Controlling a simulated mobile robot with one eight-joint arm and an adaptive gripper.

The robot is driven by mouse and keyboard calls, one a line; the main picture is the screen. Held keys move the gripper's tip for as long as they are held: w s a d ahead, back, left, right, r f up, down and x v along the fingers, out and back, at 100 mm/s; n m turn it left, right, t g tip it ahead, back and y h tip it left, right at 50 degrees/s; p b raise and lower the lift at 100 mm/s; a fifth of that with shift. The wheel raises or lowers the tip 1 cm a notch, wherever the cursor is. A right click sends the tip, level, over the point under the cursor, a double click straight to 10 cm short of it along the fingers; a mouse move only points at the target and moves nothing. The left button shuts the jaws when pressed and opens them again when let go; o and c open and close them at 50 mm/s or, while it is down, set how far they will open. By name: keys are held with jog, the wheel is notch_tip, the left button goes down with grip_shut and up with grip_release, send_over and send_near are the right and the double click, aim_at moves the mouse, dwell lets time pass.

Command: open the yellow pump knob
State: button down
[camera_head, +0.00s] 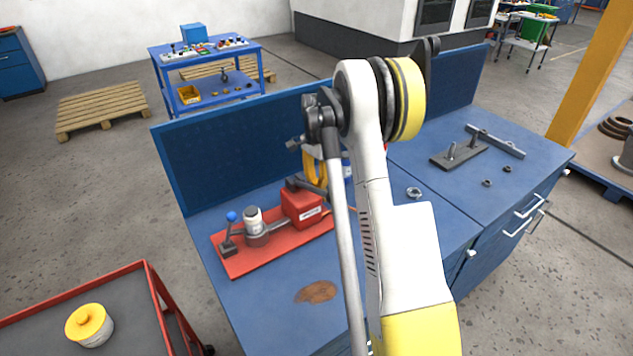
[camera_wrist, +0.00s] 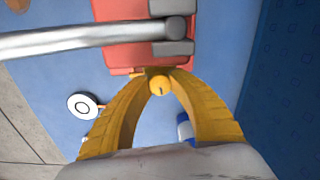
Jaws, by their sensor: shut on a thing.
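The red pump body (camera_head: 302,208) stands on a red base plate (camera_head: 245,262) on the blue workbench. In the wrist view, the red body (camera_wrist: 135,57) fills the top middle, with a grey metal lever (camera_wrist: 90,40) across it. The small round yellow knob (camera_wrist: 159,86) is at the near side of the red body. My gripper (camera_wrist: 158,73) has its yellow fingers closed around the knob, one on each side. In the head view, my gripper (camera_head: 314,168) is partly behind my arm, and the knob is hidden.
A small valve with a blue-tipped handle (camera_head: 232,217) is on the red plate. A blue back panel (camera_head: 230,140) rises close behind. A white round part (camera_wrist: 85,106) and a blue-white cylinder (camera_wrist: 186,128) are near the fingers. The bench front is mostly clear.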

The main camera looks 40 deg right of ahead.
aim_at(316, 181)
jog(key=c, duration=1.1)
grip_release()
jog(key=shift+c, duration=0.2)
notch_tip(316, 181, up, 12)
